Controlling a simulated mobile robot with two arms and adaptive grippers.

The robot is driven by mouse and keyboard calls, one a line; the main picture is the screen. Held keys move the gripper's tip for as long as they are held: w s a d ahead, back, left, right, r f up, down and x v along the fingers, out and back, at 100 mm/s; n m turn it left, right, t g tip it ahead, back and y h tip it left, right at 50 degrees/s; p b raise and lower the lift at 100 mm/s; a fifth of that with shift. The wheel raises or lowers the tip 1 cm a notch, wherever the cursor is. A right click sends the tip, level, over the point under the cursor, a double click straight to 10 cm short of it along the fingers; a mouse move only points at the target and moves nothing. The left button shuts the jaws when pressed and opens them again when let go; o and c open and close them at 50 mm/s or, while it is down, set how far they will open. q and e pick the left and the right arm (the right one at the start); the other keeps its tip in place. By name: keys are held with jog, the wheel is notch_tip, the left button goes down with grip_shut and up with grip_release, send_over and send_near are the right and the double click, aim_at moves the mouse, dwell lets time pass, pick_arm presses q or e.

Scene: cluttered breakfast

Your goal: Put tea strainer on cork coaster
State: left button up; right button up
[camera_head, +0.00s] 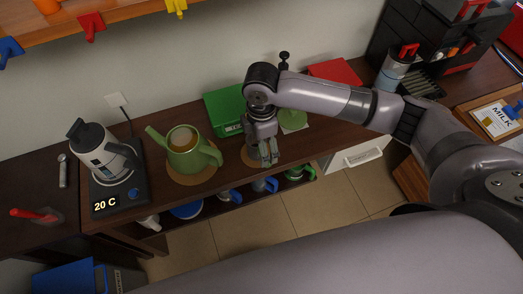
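A round cork coaster (246,158) lies near the front edge of the wooden counter, partly covered by my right gripper (269,158). The gripper points down over the coaster's right side. Its fingertips look close together, but I cannot tell whether they are shut or hold anything. I cannot make out the tea strainer clearly; it may be hidden by the gripper or inside the green teapot (192,160). The open teapot shows a brownish round surface at its top and stands on another round mat. My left gripper is not in view.
A kettle (104,155) stands on a dark base reading 20 C. A green box (225,110) and a green lid-like piece (293,119) lie behind the gripper. A red item (335,71) is farther right. Several mugs (265,184) sit on the shelf below.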

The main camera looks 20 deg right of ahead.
notch_tip(320, 180, up, 6)
jog(key=shift+r+b, duration=0.25)
jog(key=shift+b, duration=0.05)
jog(key=s+a+p, duration=0.2)
jog(key=s+p, duration=0.3)
jog(key=s, duration=0.2)
jog(key=s+a+p, duration=0.2)
jog(key=s+p, duration=0.2)
jog(key=s, duration=0.4)
jog(key=shift+s+a+p, duration=0.2)
jog(key=shift+a+p, duration=0.1)
jog(key=shift+p, duration=0.1)
jog(key=shift+a, duration=0.1)
